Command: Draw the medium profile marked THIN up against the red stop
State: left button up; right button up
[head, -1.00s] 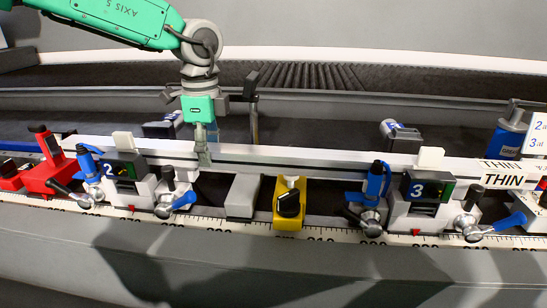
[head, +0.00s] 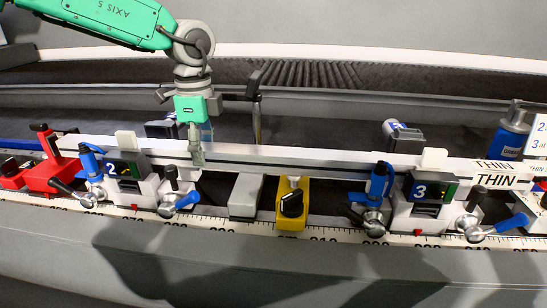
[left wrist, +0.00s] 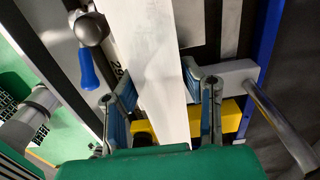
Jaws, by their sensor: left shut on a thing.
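The long pale profile (head: 330,160) lies across the clamp units, with THIN (head: 497,180) printed near its right end. My left gripper (head: 197,157) comes down from above and is shut on the profile, to the right of clamp unit 2. In the left wrist view the profile (left wrist: 155,70) runs between the two fingers (left wrist: 163,100). The red stop (head: 58,170) stands at the left, by the profile's left end. Whether they touch I cannot tell. My right gripper is not in view.
Clamp unit 2 (head: 125,180) and clamp unit 3 (head: 420,205) have blue-handled levers. A grey block (head: 246,195) and a yellow unit (head: 291,205) stand between them. A ruler scale (head: 330,236) runs along the front. Blue bottles stand behind the profile.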

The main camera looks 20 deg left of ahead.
pick_arm(q)
jog(key=shift+s+a, duration=0.1)
jog(key=shift+a, duration=0.35)
jog(key=shift+a+p, duration=0.25)
jog(key=shift+p, duration=0.05)
jog(key=shift+s+a, duration=0.1)
jog(key=shift+a, duration=0.25)
jog(key=o, duration=1.3)
